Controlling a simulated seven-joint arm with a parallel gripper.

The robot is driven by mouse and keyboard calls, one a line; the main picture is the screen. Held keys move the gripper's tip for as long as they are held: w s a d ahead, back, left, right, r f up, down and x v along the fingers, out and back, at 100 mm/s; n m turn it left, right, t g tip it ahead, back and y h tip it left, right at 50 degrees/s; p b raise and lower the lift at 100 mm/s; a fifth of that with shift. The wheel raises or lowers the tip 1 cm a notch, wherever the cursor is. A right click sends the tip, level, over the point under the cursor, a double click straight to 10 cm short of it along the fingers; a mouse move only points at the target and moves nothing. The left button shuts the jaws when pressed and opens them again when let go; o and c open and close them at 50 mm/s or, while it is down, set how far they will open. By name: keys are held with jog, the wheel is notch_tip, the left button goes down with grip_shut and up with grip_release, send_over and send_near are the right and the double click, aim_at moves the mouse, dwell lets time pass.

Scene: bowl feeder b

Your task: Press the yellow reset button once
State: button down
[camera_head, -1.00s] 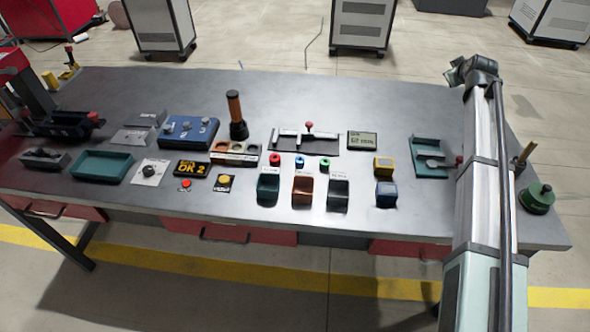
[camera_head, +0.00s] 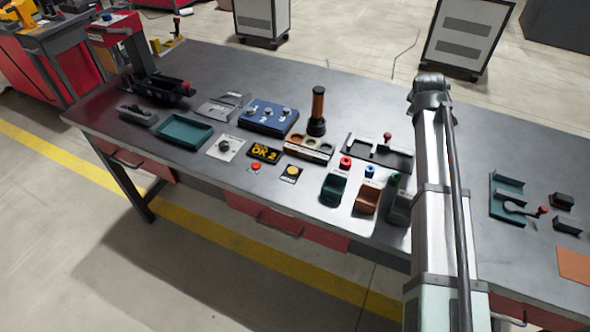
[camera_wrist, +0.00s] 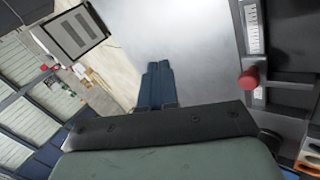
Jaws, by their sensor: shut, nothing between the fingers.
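My gripper (camera_wrist: 156,70) shows in the wrist view as two blue fingers, shut together and empty, over the grey bench top. In the head view my arm rises at the right of the button, well apart from it, and the fingers are not visible.
A red-knobbed slide fixture (camera_head: 380,150) stands back right of the button; its red knob (camera_wrist: 249,79) is right of my fingers in the wrist view. A dark upright post (camera_head: 317,110) with an orange grip stands behind the button. Small bins (camera_head: 333,187) lie to its right.

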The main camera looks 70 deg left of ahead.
jog(key=s+a+f+n+h, duration=0.1)
jog(key=s+a+n, duration=0.1)
jog(key=s, duration=0.8)
jog(key=s+a+n, duration=0.2)
jog(key=s, duration=0.8)
jog(key=n+t+h, duration=0.1)
jog(key=n+t, duration=0.1)
jog(key=n, duration=0.2)
send_over(290, 172)
jog(key=shift+r, duration=0.3)
jog(key=shift+f, duration=4.4)
jog(key=shift+f, duration=0.2)
jog(key=shift+f, duration=0.25)
